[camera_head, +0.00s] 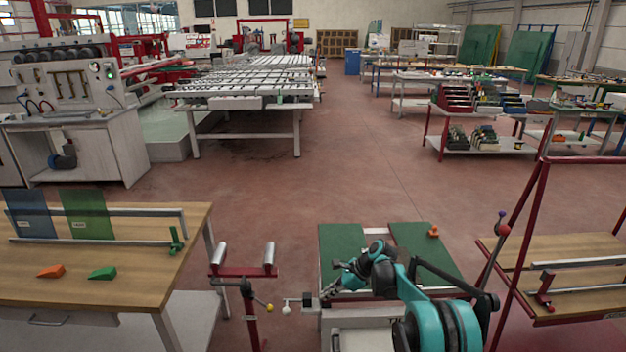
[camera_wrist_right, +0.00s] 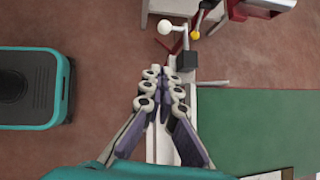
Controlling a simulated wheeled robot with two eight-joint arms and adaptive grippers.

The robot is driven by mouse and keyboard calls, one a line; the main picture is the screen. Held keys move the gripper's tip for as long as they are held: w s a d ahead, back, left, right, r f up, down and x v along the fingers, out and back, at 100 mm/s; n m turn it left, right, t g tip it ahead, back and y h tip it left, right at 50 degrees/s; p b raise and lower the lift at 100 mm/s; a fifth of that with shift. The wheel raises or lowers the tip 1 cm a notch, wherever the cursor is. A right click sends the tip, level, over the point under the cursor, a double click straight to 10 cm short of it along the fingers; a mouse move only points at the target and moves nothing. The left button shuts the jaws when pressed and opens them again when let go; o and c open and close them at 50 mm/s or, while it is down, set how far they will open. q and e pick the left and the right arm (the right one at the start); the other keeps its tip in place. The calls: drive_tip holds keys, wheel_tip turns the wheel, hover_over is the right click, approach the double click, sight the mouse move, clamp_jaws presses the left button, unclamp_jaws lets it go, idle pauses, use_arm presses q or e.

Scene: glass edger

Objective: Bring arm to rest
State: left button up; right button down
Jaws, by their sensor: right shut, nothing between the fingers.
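My right arm (camera_head: 447,326), teal and black, reaches in from the bottom of the head view over a green-topped machine (camera_head: 338,241). Its gripper (camera_head: 336,284) points left, near the left edge of that machine. In the right wrist view the fingers of the right gripper (camera_wrist_right: 163,80) are together with nothing between them. Below them are a pale machine edge and the green top (camera_wrist_right: 255,125). My left arm and gripper are not in view.
A red roller stand (camera_head: 243,271) and a lever with a white ball knob (camera_head: 286,309) are close left of the gripper. A wooden table (camera_head: 120,282) stands further left. A red-framed wooden bench (camera_head: 555,252) is on the right. Open floor (camera_head: 330,185) lies beyond.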

drive_tip(key=s+d+r+n+t+h, duration=0.4)
drive_tip(key=s+r+n, duration=0.5)
drive_tip(key=s+r, duration=0.8)
drive_tip(key=s+d+f+n+h, duration=0.1)
drive_tip(key=s+d+n, duration=0.3)
drive_tip(key=s, duration=0.6)
drive_tip(key=s+d+f+n+t+h, duration=0.1)
drive_tip(key=s+d+n, duration=0.3)
drive_tip(key=s, duration=0.7)
drive_tip(key=n+h, duration=0.1)
drive_tip(key=n, duration=0.1)
drive_tip(key=shift+f+n+t+h, duration=0.3)
drive_tip(key=shift+n, duration=0.1)
